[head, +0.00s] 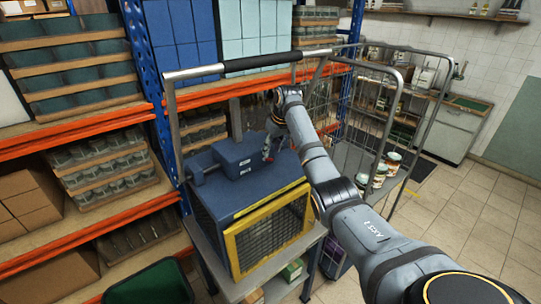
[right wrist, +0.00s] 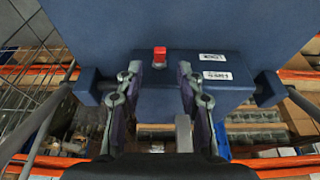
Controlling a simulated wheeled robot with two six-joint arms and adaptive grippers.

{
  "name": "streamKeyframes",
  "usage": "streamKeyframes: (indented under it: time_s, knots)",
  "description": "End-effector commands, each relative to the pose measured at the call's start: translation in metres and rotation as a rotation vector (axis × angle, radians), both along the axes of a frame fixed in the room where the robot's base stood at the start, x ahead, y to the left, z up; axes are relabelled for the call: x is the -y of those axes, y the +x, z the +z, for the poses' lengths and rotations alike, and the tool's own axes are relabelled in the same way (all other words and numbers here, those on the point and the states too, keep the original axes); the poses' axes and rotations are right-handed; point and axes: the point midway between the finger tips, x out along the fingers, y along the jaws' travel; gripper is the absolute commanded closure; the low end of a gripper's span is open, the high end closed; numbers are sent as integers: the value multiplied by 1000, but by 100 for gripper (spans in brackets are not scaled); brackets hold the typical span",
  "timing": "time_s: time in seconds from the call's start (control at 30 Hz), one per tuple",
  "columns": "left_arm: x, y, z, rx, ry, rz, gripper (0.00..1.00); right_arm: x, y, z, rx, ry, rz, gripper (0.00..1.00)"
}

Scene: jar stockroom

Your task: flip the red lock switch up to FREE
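The red lock switch (right wrist: 159,54) is a small block on the face of a dark blue housing (right wrist: 236,100), left of two white labels (right wrist: 215,66) whose words I cannot read. In the head view the blue housing (head: 232,160) tops a blue unit with a yellow-framed mesh front (head: 268,232). My right gripper (right wrist: 160,70) is open and empty, its two fingers apart on either side of the switch's line. In the head view my right gripper (head: 271,146) is at the housing's right end, partly hidden by my wrist. I cannot tell whether it touches the switch. My left gripper is not in view.
A wire roll cage (head: 395,125) with several jars stands close on the right. Orange-beamed shelving (head: 80,120) with crates fills the left. Tiled floor (head: 465,215) is clear at the right.

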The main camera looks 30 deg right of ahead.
Motion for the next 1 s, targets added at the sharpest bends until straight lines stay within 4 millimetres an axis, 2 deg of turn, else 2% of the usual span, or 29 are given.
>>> streamKeyframes:
  time_s: [0.1,0.33,0.5,1.0]
  knots:
    - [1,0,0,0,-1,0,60,2,-9,30,4,-2,-1,62]
    - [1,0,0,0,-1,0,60,2,-22,68,0,1,1,62]
    - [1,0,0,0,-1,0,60,2,-25,76,-2,1,0,62]
    - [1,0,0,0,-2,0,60,2,-25,75,-2,1,0,62]
